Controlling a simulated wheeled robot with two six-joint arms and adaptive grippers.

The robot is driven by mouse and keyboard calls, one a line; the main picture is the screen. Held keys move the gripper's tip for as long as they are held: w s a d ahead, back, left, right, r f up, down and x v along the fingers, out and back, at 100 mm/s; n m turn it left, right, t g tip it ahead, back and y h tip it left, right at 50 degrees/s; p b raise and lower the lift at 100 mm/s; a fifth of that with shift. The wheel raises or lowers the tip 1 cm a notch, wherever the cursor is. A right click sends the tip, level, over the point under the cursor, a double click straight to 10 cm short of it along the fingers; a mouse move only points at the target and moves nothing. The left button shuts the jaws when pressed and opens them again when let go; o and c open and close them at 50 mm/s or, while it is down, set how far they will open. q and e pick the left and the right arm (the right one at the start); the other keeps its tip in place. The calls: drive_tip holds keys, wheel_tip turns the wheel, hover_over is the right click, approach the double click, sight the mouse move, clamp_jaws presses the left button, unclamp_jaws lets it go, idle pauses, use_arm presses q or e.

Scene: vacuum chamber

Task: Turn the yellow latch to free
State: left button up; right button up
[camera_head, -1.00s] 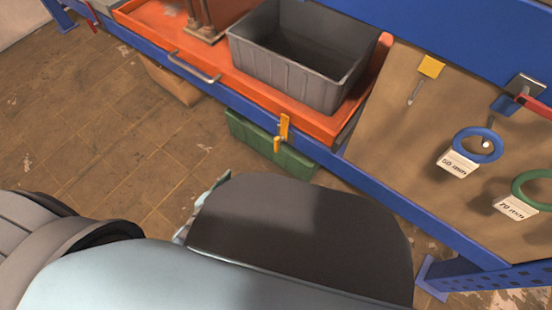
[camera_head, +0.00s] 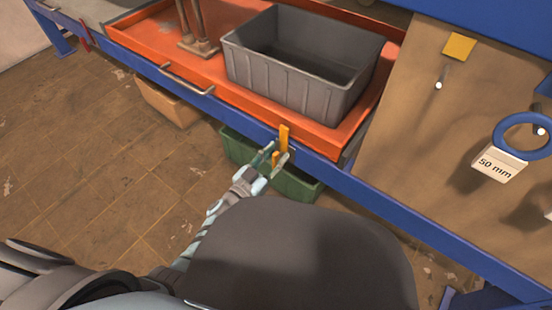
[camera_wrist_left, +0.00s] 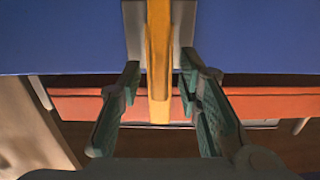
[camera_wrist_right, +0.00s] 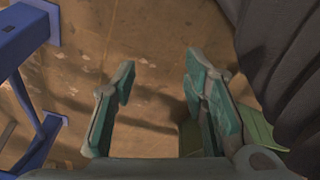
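The yellow latch (camera_head: 283,139) stands upright on the blue front beam of the bench, below the orange drawer's edge. In the left wrist view the latch (camera_wrist_left: 159,55) runs vertically on a grey plate, with its lower end between my fingers. My left gripper (camera_head: 276,158) is open at the latch, one finger to each side; it also shows open in the left wrist view (camera_wrist_left: 158,80). I see a gap on both sides of the latch. My right gripper (camera_wrist_right: 160,75) is open and empty, above the floor. It is not visible in the head view.
An orange drawer tray (camera_head: 140,38) with a handle (camera_head: 186,80) holds a grey bin (camera_head: 285,85). A green crate (camera_head: 300,188) and a tan box (camera_head: 168,102) are under the bench. A pegboard (camera_head: 415,130) with a blue ring (camera_head: 498,128) is at right.

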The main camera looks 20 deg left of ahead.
use_arm(q)
drive_tip(key=shift+c, duration=0.4)
clamp_jaws()
